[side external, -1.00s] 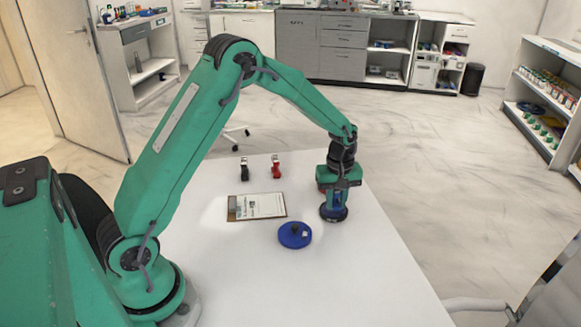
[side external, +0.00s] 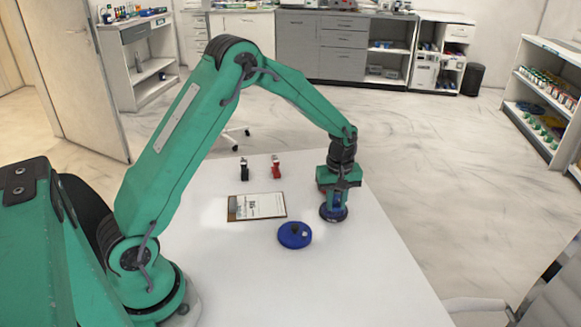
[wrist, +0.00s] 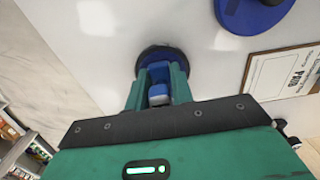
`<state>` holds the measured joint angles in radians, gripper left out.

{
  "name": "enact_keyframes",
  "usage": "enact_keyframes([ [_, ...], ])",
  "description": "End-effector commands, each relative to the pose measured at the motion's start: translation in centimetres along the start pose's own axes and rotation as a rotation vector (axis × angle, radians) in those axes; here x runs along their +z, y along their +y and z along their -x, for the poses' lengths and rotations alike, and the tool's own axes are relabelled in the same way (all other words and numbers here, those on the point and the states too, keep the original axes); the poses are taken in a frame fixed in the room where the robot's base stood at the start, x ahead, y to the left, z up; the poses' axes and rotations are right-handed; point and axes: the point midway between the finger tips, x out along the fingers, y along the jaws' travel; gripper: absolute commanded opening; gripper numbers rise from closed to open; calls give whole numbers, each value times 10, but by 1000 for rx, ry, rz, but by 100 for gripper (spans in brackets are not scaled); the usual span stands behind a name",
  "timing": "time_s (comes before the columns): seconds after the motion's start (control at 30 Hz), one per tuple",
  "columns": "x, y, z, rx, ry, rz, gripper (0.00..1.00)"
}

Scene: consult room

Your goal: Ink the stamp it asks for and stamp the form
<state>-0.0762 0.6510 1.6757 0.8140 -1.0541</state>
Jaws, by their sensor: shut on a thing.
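My gripper (side external: 334,203) is shut on a blue stamp (wrist: 158,94), seen between the fingers in the wrist view. The stamp is upright over a dark round ink pad (wrist: 143,66), which shows below my gripper in the side view (side external: 334,213). Its lower face is hidden, so contact with the pad cannot be told. The form (side external: 264,205) lies on a brown clipboard (side external: 232,208) left of my gripper. A black stamp (side external: 244,168) and a red stamp (side external: 276,168) stand behind the clipboard.
A round blue lid-like disc (side external: 293,237) with a small dark knob lies between the clipboard and the table's front. The white table (side external: 240,280) is otherwise clear. My gripper is near the table's right edge. Shelves and cabinets stand well beyond the table.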

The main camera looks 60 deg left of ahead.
Motion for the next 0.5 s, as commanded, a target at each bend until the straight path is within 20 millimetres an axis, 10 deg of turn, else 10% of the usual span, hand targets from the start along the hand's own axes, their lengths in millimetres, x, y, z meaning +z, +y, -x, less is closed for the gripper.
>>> enact_keyframes([
  [0.5,0,0,-5,-1,0,0,8],
])
